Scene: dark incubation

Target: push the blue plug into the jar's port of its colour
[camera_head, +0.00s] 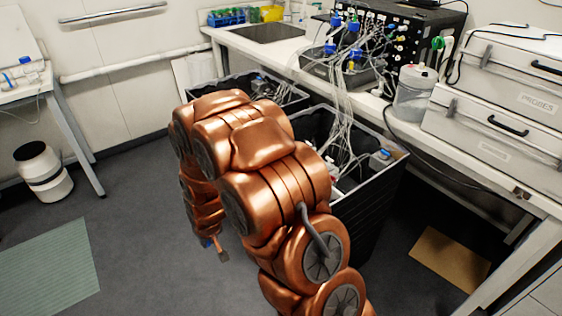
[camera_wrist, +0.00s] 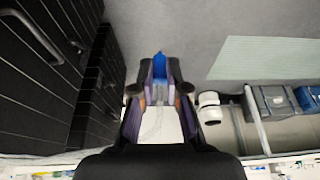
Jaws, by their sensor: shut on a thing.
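The blue plug (camera_wrist: 159,64) shows between the fingertips of my gripper (camera_wrist: 160,76) in the wrist view. The gripper is shut on it, and a pale, thin looped line shows between the fingers behind it. In the head view, a bit of blue (camera_head: 206,243) shows at the low end of my arm, over open floor; my arm hides most of the gripper. I cannot make out a matching port.
Black crates (camera_head: 365,205) with tubes stand below the bench, beside my arm; black crate walls (camera_wrist: 45,80) fill the wrist view's left. White PROBES cases (camera_head: 510,100) are on the bench. A white barrel (camera_head: 42,170) and green mat (camera_head: 50,268) lie left. Floor between is clear.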

